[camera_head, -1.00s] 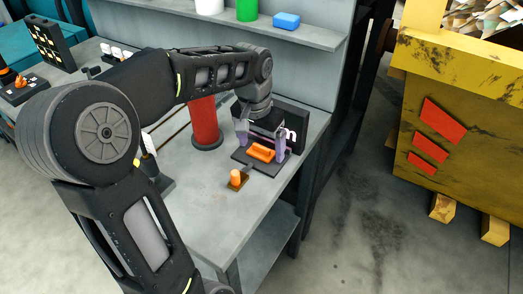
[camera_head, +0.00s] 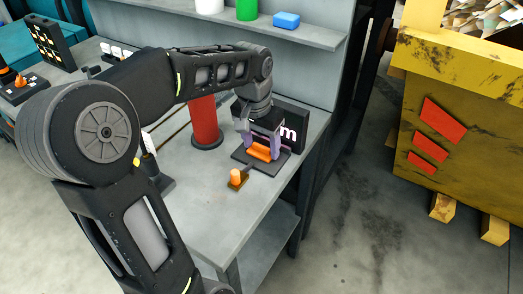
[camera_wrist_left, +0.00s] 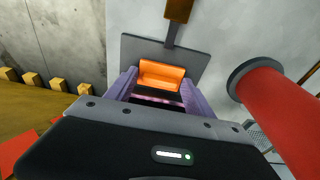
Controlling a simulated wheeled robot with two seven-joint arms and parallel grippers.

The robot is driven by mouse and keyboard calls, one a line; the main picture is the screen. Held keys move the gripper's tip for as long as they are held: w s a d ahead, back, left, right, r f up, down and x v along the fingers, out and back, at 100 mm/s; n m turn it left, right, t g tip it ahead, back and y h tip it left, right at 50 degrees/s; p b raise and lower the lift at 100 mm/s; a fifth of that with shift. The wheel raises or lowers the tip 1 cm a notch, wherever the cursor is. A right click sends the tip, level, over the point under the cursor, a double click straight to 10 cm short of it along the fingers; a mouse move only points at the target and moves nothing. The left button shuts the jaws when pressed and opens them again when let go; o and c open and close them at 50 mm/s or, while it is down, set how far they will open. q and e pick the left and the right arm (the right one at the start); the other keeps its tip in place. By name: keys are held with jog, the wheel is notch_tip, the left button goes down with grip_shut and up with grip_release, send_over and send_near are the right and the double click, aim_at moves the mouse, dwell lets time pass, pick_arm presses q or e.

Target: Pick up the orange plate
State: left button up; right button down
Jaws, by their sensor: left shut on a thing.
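The orange plate (camera_head: 261,151) is a small orange block-like piece on a dark flat base (camera_head: 246,158) near the right end of the grey workbench. My left gripper (camera_head: 264,150) reaches down over it from above, with its purple fingers shut on the piece's two sides. In the left wrist view the orange plate (camera_wrist_left: 162,75) sits between the two purple fingers (camera_wrist_left: 160,88), with the dark base (camera_wrist_left: 140,47) around it. Whether the plate is clear of the base cannot be told. My right gripper is not in view.
A red cylinder (camera_head: 205,125) stands on the bench left of the gripper. A small orange peg on a brown block (camera_head: 236,178) is in front. A yellow bin (camera_head: 450,110) is at right.

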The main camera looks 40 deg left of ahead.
aim_at(261, 147)
pick_arm(q)
jog(key=c, duration=0.7)
notch_tip(261, 147, up, 10)
dwell(0.8)
